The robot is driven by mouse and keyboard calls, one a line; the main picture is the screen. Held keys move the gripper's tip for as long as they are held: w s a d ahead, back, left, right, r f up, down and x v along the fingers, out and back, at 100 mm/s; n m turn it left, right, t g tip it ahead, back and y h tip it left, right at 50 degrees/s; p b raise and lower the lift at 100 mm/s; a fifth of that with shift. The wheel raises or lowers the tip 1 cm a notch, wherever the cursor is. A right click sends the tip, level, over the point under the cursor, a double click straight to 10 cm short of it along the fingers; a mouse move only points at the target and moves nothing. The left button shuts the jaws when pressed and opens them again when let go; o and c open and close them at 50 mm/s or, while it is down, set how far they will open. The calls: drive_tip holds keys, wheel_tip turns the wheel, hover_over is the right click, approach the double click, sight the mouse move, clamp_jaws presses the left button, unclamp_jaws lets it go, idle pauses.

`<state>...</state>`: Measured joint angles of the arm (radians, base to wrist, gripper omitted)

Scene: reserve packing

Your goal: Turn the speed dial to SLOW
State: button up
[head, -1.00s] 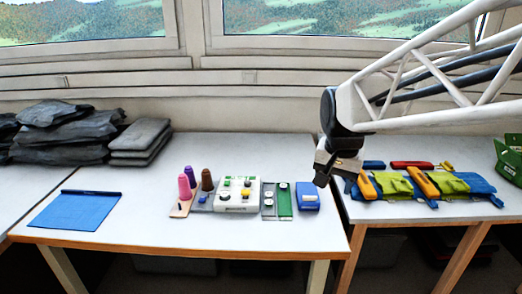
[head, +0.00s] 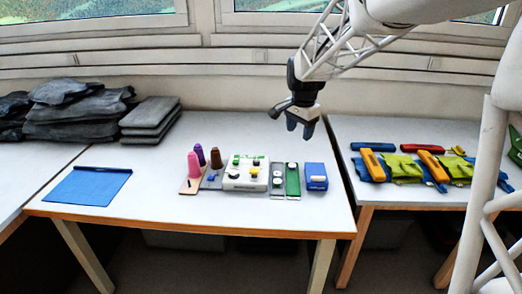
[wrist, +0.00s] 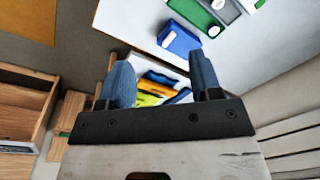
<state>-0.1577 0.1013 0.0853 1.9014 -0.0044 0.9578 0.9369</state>
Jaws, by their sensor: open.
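A white control box (head: 245,186) with several small knobs, black and yellow ones among them, stands on the middle table. The labels are too small to read, so I cannot tell which knob is the speed dial or where it points. My gripper (head: 301,129) hangs in the air above the back right part of this table, to the right of and higher than the control box. In the wrist view my gripper (wrist: 163,72) shows two blue fingers spread apart with nothing between them. The control box does not clearly show in the wrist view.
Pink (head: 194,165), purple and brown spools stand left of the control box. A green panel (head: 293,182) and a blue box (head: 316,177) stand right of it. A blue mat (head: 87,186) lies at left. Tools and pouches cover the right table (head: 420,130).

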drive_tip(key=w+a+f+m, duration=0.2)
drive_tip(key=w+a+f, duration=0.25)
drive_tip(key=w, duration=0.25)
drive_tip(key=w+a+f+m, duration=0.1)
drive_tip(key=w+a+f, duration=0.2)
drive_tip(key=w+f, duration=0.3)
drive_tip(key=m+g, duration=0.1)
drive_tip(key=m, duration=0.2)
hover_over(257, 160)
wheel_tip(257, 160, down, 10)
drive_tip(key=shift+a+f, duration=0.1)
drive_tip(key=shift+f, duration=0.05)
drive_tip(key=shift+f, duration=0.1)
drive_tip(key=shift+f, duration=3.85)
drive_tip(key=c, duration=0.9)
drive_tip(key=shift+c, duration=0.2)
